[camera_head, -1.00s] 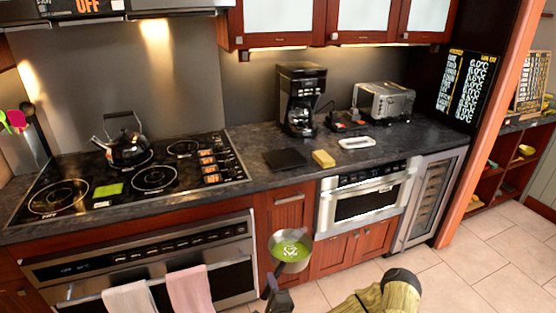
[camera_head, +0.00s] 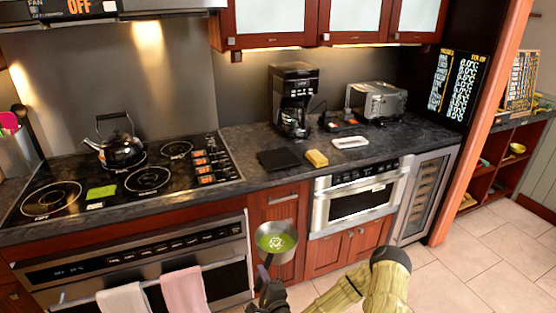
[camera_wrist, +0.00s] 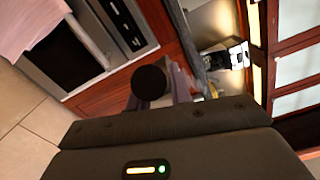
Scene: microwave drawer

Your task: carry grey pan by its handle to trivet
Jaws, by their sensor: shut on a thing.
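The grey pan (camera_head: 292,254) holds green contents with a pale patch on top. It is in the air in front of the cabinet between oven and drawer, below the counter top. Its handle points down toward my gripper (camera_head: 268,284), which is shut on it. In the wrist view, the dark round handle end (camera_wrist: 150,82) shows at my gripper's fingers (camera_wrist: 176,88); the bowl is mostly hidden there. A flat black square, apparently the trivet (camera_head: 280,160), lies on the counter right of the cooktop, beyond and above the pan.
A yellow sponge (camera_head: 316,158) lies just right of the black square. The coffee maker (camera_head: 294,100), white dish (camera_head: 350,142) and toaster (camera_head: 376,101) stand farther right. The kettle (camera_head: 120,152) is on the cooktop. The counter's front edge lies between pan and trivet.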

